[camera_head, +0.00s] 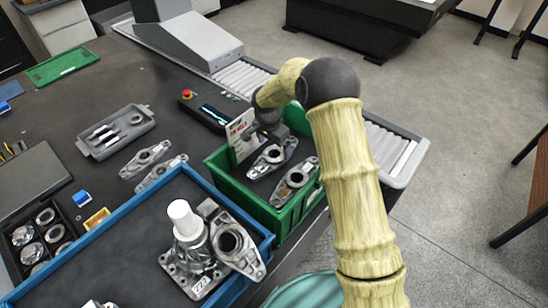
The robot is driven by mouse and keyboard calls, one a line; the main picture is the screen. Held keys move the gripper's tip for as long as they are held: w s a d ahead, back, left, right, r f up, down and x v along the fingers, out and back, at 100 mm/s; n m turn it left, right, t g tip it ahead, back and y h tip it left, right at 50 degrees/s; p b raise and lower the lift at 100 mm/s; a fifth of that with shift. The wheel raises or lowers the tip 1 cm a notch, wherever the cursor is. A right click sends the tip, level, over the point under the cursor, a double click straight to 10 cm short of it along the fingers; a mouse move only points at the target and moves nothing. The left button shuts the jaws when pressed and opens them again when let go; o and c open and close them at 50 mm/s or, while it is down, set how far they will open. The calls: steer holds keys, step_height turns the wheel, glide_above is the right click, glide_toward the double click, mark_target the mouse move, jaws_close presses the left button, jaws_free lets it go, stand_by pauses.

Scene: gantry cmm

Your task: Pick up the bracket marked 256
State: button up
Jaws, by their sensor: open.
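Several grey metal brackets are in view. Two of them, a bracket (268,160) and another bracket (294,181), lie in the green bin (229,188). Two more lie on the dark table, a bracket (147,158) and a bracket (158,175) beside it. A larger bracket (240,255) and a square-based part with a white cylinder (182,218) stand in the blue tray (115,213). I cannot read 256 on any bracket. My gripper (270,133) is over the back of the green bin, open, its fingertips mostly hidden behind my wrist.
A card with red print (240,128) stands at the bin's back left. A control box with a red button (203,112) and a conveyor (242,77) lie behind. A grey tray (98,146) and a black box of round parts (27,250) are left.

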mark_target(274, 153)
steer(key=f+p, duration=0.1)
steer(key=f, duration=0.4)
steer(key=shift+w, duration=0.2)
steer(key=c, duration=1.4)
steer(key=shift+c, duration=0.2)
steer(key=shift+r, duration=0.2)
step_height(274, 153, up, 10)
steer(key=b, duration=0.1)
steer(key=shift+f, duration=0.15)
